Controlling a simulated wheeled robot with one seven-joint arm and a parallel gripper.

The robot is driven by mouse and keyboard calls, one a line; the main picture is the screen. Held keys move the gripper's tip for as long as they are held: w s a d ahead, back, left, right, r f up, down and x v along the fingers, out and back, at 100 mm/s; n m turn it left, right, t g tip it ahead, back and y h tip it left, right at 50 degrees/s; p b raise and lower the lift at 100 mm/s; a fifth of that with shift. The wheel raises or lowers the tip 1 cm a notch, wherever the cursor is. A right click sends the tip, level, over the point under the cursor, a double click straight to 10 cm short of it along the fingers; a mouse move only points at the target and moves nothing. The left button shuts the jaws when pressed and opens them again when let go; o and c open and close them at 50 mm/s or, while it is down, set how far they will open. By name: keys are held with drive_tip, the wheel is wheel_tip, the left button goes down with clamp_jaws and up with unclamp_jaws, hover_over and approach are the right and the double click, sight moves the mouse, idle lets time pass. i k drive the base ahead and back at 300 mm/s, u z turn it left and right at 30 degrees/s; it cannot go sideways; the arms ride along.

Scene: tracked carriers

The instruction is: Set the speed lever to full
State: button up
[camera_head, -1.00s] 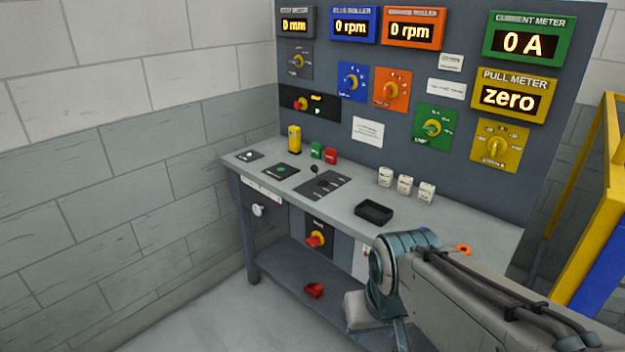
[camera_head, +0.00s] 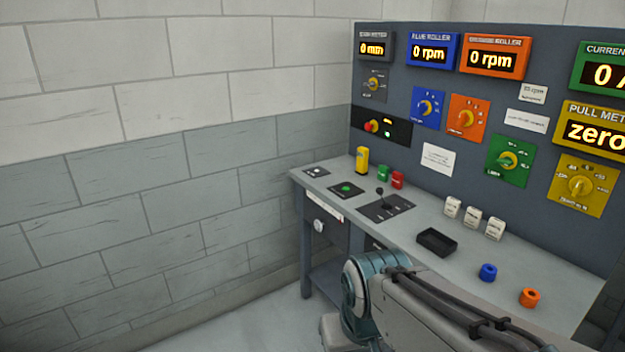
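A black lever with a round knob (camera_head: 380,191) stands on a dark slotted plate (camera_head: 400,205) on the bench top. It looks like the speed lever, but its label is too small to read. The knob is near the plate's back left part. My arm crosses the lower right of the view, in front of the bench. My gripper is out of view.
The grey bench (camera_head: 460,253) stands against a dark panel with dials and displays. The floor at left is clear.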

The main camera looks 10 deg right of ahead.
sight(379, 190)
drive_tip(key=u, duration=0.2)
drive_tip(key=i, duration=0.85)
drive_tip(key=z, duration=0.7)
drive_tip(key=i, duration=0.7)
drive_tip(key=z, duration=0.6)
